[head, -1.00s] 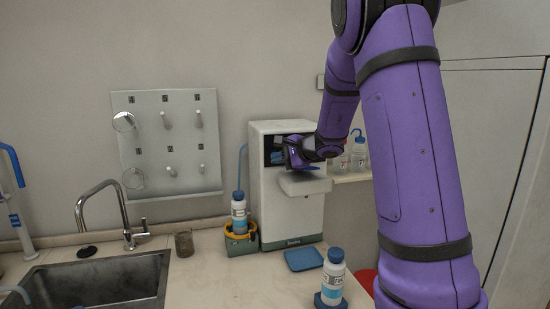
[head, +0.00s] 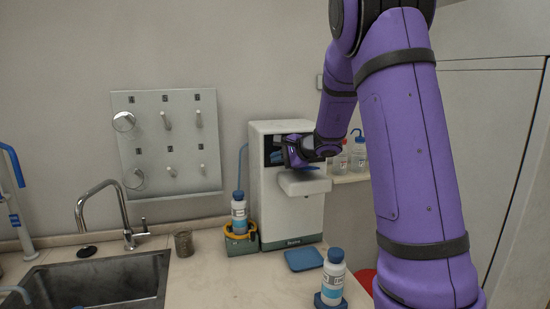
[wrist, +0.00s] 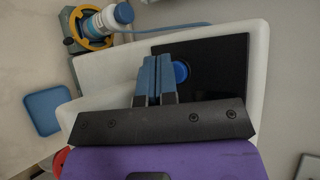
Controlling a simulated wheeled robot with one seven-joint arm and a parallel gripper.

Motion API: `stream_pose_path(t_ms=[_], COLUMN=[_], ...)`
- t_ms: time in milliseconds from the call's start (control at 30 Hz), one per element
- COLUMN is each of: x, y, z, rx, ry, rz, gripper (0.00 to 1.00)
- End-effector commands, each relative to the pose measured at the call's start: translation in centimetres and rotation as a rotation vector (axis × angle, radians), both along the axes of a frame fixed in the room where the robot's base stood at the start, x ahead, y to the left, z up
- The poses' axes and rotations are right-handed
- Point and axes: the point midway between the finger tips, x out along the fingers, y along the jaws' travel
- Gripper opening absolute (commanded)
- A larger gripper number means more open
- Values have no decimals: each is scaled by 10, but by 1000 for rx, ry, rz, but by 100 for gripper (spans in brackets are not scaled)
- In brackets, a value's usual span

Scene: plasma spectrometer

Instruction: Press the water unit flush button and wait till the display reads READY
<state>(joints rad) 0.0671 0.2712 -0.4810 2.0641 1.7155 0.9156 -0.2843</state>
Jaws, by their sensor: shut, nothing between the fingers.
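The water unit (head: 268,205) is a white box standing on the counter against the wall, with a dark front panel near its top. My gripper (head: 290,158) is in front of that panel and hides most of it in the head view. In the wrist view the closed blue fingers of my gripper (wrist: 158,62) point at the black panel (wrist: 215,65). A round blue button (wrist: 180,73) shows on the panel, right beside the fingertips and partly hidden by them. I cannot tell whether the fingers touch it. No display text is readable.
A white bottle with a blue cap (head: 239,211) sits in a green and yellow holder left of the unit. Another bottle (head: 333,275) stands at the front, near a flat blue pad (head: 303,259). A sink (head: 95,285) is at the left.

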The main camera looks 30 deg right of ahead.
Motion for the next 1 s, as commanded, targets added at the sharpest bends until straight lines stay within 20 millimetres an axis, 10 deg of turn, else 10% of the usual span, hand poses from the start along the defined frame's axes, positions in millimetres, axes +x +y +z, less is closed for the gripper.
stream_pose_path(t_ms=[1000], x=[8], y=[-2], z=[0], rx=[-1], ry=[0], rz=[0], gripper=[0])
